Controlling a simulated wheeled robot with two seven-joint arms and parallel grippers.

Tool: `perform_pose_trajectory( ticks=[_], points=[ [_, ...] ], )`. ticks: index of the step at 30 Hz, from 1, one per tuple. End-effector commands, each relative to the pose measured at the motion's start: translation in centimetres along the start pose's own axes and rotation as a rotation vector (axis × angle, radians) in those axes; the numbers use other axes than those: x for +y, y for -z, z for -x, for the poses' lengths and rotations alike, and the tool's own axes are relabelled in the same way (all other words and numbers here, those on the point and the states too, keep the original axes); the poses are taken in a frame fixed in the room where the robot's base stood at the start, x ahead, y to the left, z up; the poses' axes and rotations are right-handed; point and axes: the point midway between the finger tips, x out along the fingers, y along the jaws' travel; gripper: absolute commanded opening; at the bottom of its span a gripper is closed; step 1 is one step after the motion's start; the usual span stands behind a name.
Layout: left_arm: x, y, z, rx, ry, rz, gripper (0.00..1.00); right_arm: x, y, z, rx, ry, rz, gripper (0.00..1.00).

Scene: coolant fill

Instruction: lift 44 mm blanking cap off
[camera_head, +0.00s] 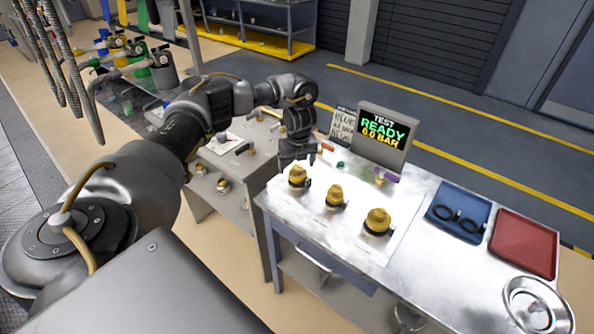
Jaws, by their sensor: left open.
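Three yellow caps sit in a row on the pale plate of the metal bench: a small one at the left (297,175), a middle one (334,196), and the largest at the right (377,221). Each has a dark clamp or ring at its base. I cannot read any size marks, so I cannot tell which is the 44 mm blanking cap. My left gripper (294,160) points down just above and behind the left cap, open, with nothing seen between its fingers. Whether it touches that cap is unclear. My right gripper is out of view.
A test display (383,138) reading "READY 0.0 BAR" stands behind the caps, beside a small sign (343,125). A blue tray (459,200) with black rings, an empty red tray (524,243) and a round metal dish (537,305) lie to the right.

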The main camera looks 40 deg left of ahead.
Motion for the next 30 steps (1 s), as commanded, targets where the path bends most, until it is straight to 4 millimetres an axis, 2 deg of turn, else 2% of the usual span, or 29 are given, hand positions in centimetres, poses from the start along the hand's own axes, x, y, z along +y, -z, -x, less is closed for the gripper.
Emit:
perform_pose_trajectory(
  ticks=[1,6,14,24,25,30],
  points=[
    [0.0,-0.1,-0.1,0.000,-0.003,0.000,0.83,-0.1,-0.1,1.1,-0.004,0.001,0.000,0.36],
    [-0.1,-0.1,-2.1,0.000,0.000,0.000,0.83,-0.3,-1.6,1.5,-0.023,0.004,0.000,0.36],
    [-0.1,-0.1,-2.5,-0.001,0.002,-0.001,0.83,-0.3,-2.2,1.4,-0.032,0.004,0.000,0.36],
    [-0.1,-0.1,-2.5,-0.001,0.002,-0.001,0.38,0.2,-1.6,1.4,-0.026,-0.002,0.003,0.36],
    [-0.1,-0.1,-2.5,-0.001,0.002,-0.001,0.36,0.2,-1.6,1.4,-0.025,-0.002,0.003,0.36],
    [-0.1,-0.1,-2.5,-0.001,0.001,0.000,0.35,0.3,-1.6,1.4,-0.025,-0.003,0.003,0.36]
  ],
)
